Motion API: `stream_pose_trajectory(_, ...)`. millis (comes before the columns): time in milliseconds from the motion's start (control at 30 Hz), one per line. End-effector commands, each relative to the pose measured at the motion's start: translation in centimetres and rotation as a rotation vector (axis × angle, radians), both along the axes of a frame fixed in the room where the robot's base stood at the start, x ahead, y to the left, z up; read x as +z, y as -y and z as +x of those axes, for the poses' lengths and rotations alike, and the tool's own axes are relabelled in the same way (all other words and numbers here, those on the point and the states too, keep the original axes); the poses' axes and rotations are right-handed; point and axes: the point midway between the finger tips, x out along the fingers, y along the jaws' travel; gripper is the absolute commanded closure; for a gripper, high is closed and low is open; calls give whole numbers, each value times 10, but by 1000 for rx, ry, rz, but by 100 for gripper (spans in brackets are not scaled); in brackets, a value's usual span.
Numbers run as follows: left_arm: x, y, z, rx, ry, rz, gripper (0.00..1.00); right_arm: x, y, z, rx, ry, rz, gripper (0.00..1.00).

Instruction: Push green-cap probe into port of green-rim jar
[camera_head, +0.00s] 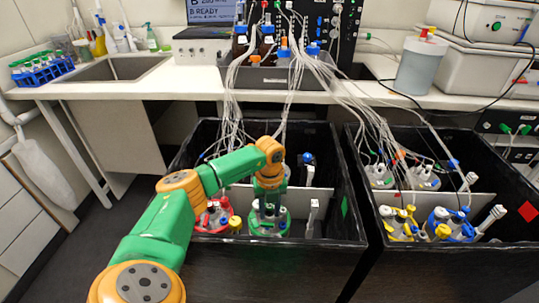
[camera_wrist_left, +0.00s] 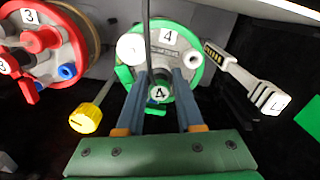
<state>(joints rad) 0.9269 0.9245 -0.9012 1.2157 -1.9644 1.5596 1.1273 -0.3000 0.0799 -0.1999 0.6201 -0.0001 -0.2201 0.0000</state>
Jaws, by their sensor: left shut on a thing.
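My left gripper (camera_wrist_left: 162,88) is shut on the green-cap probe (camera_wrist_left: 158,93), whose round top is marked 4. The probe is over the near part of the jar's lid. Its lower end and the port are hidden, so I cannot tell how far in it is. In the head view my left gripper (camera_head: 270,185) hides the probe. My right gripper is not in view.
A red-rim jar (camera_wrist_left: 78,70) stands close on the left, with a yellow-capped part (camera_wrist_left: 86,118) near it. A white-handled tool marked 4 (camera_wrist_left: 248,84) lies on the right. The black bin's walls (camera_head: 340,190) surround the jars. Pale tubes (camera_head: 232,95) hang behind.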

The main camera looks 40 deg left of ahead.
Motion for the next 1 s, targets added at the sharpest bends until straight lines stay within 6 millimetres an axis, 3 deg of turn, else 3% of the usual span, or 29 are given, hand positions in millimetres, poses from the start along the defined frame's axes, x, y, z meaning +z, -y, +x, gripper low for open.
stream_pose_trajectory(700, -9, 0, 0, 0, -1, 1, 100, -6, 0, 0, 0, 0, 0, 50)
stream_pose_trajectory(733, -9, 0, 0, 0, -1, 1, 56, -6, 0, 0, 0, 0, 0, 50)
stream_pose_trajectory(833, -9, 0, 0, 0, -1, 1, 29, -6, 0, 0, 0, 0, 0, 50)
stream_pose_trajectory(1000, -9, 0, 0, 0, -1, 1, 29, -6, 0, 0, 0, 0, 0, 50)
